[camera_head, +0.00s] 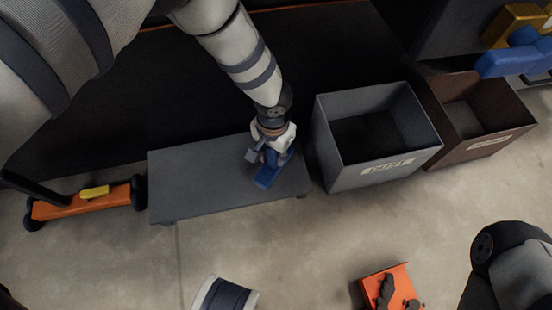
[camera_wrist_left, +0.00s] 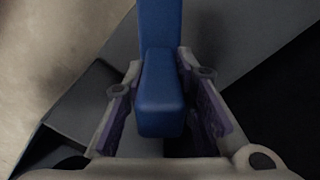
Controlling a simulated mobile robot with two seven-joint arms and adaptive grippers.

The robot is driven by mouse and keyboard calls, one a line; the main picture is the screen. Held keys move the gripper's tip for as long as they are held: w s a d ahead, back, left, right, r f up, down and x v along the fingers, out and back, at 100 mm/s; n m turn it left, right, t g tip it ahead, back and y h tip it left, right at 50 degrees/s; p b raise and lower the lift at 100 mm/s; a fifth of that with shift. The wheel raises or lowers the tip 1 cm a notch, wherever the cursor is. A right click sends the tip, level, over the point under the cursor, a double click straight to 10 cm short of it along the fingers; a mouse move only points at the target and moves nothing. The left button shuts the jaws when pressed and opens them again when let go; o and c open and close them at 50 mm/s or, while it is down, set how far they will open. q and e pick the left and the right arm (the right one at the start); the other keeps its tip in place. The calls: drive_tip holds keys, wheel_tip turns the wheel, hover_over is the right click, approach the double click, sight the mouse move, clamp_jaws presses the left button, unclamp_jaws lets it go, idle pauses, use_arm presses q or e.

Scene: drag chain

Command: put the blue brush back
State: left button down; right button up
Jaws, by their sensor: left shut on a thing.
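The blue brush (camera_head: 266,178) is at the right part of a low grey bench (camera_head: 190,188) in the head view. My left gripper (camera_head: 270,148) comes down from above and is shut on it. In the left wrist view the brush (camera_wrist_left: 160,95) stands between the two fingers of my left gripper (camera_wrist_left: 165,110), which press on its sides. I cannot tell whether the brush touches the bench top. My right arm (camera_head: 505,260) shows at the lower right, but its gripper is not in view.
A grey labelled bin (camera_head: 348,178) stands right of the bench, with a brown labelled bin (camera_head: 490,149) beside it. An orange wheeled item (camera_head: 70,207) is left of the bench. An orange block with dark parts (camera_head: 403,279) lies on the floor in front.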

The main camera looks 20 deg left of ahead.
use_arm(q)
drive_tip(key=shift+w+a+f+b, duration=0.25)
drive_tip(key=shift+w+f+b, duration=0.2)
drive_tip(key=shift+f, duration=0.2)
drive_tip(key=shift+w+a+f+b, duration=0.2)
drive_tip(key=shift+w+f+b, duration=0.2)
drive_tip(key=shift+f, duration=0.2)
drive_tip(key=f+b, duration=0.3)
drive_tip(key=shift+w+a+f, duration=0.15)
drive_tip(key=shift+w+f, duration=0.05)
drive_tip(key=shift+w, duration=0.15)
drive_tip(key=shift+r, duration=0.2)
drive_tip(key=shift+f, duration=0.2)
drive_tip(key=c, duration=1.3)
unclamp_jaws()
use_arm(e)
drive_tip(key=shift+g, duration=0.5)
drive_tip(key=f, duration=0.2)
drive_tip(key=s+f, duration=0.1)
drive_tip(key=f, duration=0.1)
drive_tip(key=shift+s+f, duration=0.1)
drive_tip(key=shift+s, duration=0.05)
use_arm(q)
drive_tip(key=shift+r, duration=0.15)
